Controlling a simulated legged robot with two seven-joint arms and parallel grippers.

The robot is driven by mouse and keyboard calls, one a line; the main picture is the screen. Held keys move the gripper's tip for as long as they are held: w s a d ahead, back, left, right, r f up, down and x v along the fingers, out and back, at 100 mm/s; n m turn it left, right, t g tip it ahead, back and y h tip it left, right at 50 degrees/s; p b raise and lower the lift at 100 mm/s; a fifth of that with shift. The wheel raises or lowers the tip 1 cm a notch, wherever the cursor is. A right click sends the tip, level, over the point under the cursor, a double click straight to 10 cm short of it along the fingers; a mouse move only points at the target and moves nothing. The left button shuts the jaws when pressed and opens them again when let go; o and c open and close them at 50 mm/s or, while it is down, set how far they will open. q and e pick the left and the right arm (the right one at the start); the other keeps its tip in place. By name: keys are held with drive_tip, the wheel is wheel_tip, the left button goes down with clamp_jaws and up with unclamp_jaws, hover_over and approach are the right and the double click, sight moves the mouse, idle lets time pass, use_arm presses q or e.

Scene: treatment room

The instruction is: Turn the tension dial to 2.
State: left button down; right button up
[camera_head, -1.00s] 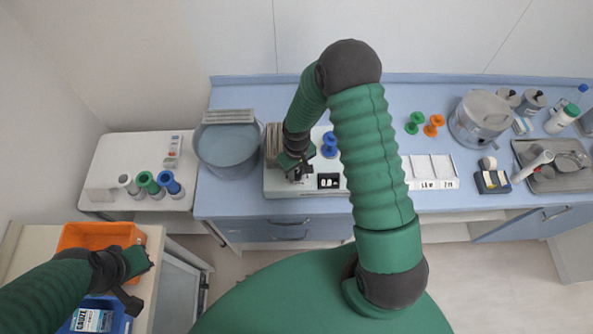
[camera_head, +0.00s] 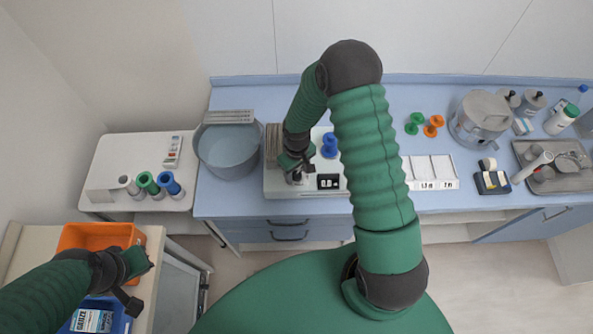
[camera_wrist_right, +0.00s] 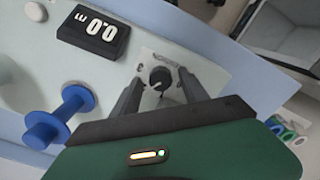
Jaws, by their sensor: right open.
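The tension dial (camera_wrist_right: 159,77) is a small black knob with a pale pointer line on a light plate, seen in the right wrist view. My right gripper (camera_wrist_right: 158,88) is open, with one finger on each side of the dial; I cannot tell whether they touch it. In the head view my right gripper (camera_head: 296,175) is over the front left of the white machine (camera_head: 277,188), and hides the dial.
A blue spool (camera_wrist_right: 52,120) stands on the machine close to my right gripper. A grey basin (camera_head: 228,150) is to its left. The orange bin (camera_head: 85,236) and a blue bin (camera_head: 122,322) are by my left arm. Green and orange spools stand farther right.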

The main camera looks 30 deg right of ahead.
sight(297, 173)
wheel_tip(297, 173, up, 17)
drive_tip(key=b, duration=0.2)
drive_tip(key=shift+b, duration=0.35)
drive_tip(key=shift+f, duration=0.1)
